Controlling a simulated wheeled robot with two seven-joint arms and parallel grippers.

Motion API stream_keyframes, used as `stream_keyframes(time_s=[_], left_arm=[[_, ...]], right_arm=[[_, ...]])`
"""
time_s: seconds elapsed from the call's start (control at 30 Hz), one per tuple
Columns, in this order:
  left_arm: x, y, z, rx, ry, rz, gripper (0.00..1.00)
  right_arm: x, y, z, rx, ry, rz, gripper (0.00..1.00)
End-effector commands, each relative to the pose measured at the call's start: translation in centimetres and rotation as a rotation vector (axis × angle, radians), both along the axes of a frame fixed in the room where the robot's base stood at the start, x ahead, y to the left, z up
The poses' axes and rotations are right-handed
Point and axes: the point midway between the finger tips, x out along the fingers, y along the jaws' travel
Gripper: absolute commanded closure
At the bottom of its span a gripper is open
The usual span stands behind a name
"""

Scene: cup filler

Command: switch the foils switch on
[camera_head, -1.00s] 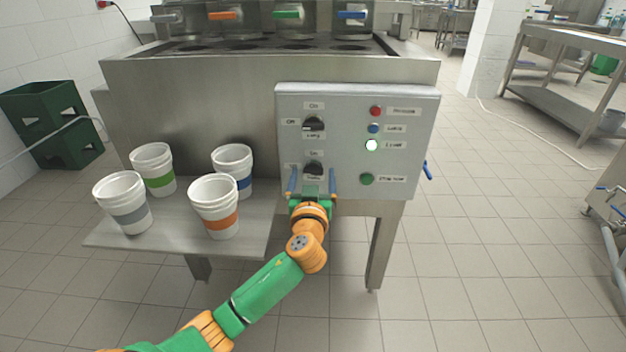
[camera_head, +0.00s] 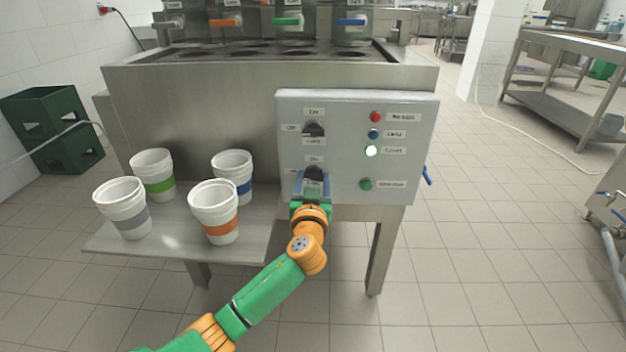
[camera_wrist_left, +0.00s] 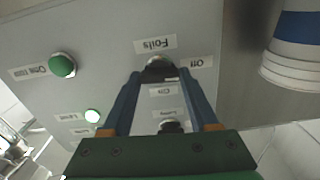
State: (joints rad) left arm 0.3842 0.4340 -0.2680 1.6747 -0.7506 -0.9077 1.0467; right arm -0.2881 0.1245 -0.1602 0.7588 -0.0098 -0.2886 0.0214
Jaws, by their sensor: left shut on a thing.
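The foils switch (camera_wrist_left: 158,73) is the lower dark rotary knob on the grey control panel (camera_head: 405,107). In the left wrist view, which is upside down, labels "Foils", "Off" and "On" surround it. In the head view the knob (camera_head: 314,171) is partly covered by my gripper. My left gripper (camera_head: 313,181) is shut on the knob, with one blue finger on each side; it also shows in the left wrist view (camera_wrist_left: 159,78). The direction in which the knob points is hard to tell. My right gripper is not in view.
A second dark knob (camera_head: 313,130) sits just above. To the right are a red light (camera_head: 376,117), a blue light (camera_head: 373,134), a lit white-green light (camera_head: 371,151) and a green button (camera_head: 366,184). Several cup stacks stand on the shelf (camera_head: 160,237) at left.

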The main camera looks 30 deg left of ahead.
Motion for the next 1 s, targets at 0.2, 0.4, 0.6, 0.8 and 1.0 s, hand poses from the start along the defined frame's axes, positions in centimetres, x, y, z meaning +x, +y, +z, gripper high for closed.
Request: stream_keyframes(time_s=[0.2,0.4,0.6,0.8,1.0], left_arm=[[0.0,0.0,0.0,0.132,0.085,0.0,0.96],[0.0,-0.1,0.1,0.294,0.184,0.0,0.96],[0.1,-0.1,0.0,0.456,0.284,-0.001,0.96],[0.1,-0.2,0.0,0.617,0.384,-0.002,0.96],[0.1,-0.2,0.0,0.781,0.483,-0.002,0.96]], right_arm=[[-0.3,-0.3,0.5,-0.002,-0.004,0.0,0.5],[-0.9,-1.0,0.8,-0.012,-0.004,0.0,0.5],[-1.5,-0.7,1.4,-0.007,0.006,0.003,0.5],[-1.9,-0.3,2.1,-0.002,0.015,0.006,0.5],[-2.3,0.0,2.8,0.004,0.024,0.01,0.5]])
